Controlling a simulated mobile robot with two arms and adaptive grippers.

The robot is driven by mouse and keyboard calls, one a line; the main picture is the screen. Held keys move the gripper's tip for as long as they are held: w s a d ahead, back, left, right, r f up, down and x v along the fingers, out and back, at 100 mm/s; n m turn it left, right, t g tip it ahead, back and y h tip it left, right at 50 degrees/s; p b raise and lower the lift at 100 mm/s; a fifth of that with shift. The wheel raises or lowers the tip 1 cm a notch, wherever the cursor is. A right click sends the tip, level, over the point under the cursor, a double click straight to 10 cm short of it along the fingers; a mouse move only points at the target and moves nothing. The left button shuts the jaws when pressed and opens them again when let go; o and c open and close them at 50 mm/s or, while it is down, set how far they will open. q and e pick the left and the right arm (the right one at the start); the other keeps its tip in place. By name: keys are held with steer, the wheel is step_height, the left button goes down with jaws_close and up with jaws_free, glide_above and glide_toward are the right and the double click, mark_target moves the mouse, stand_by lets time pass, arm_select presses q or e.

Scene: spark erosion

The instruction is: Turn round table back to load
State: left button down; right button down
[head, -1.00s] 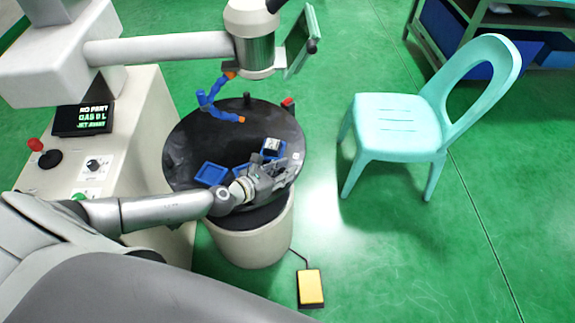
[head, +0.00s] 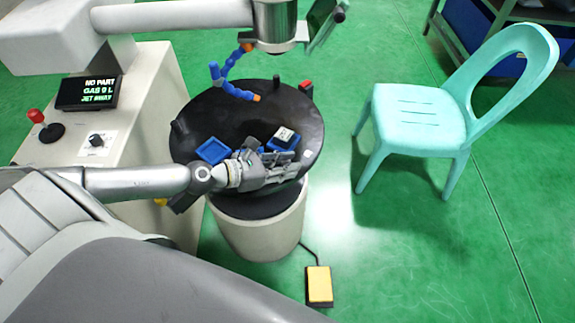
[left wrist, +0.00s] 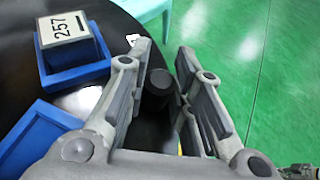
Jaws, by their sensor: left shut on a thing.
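The black round table (head: 210,118) stands on a pale round pedestal (head: 262,235). My left gripper (head: 287,165) is over the near right part of the table. In the left wrist view its fingers (left wrist: 162,65) are on either side of a short black post (left wrist: 158,82) and shut on it. Other black posts stand at the table's left (head: 180,128) and far edge (head: 276,86). An empty blue tray (head: 213,150) and a blue tray (head: 284,138) with a block marked 257 (left wrist: 68,28) lie on the table. My right gripper is out of view.
A machine head (head: 275,22) and a blue jointed nozzle (head: 235,88) overhang the table. A control cabinet with a screen (head: 88,92) reading "NO PART" stands at left. A turquoise chair (head: 418,118) is at right; a yellow pedal (head: 319,285) lies on the green floor.

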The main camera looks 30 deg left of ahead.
arm_select(q)
steer(key=shift+s+f, duration=0.1)
steer(key=shift+f, duration=0.05)
steer(key=c, duration=1.7)
jaws_free()
steer(key=o, duration=0.4)
steer(key=shift+s+a, duration=0.15)
steer(key=shift+o, duration=0.2)
steer(key=shift+v, duration=5.95)
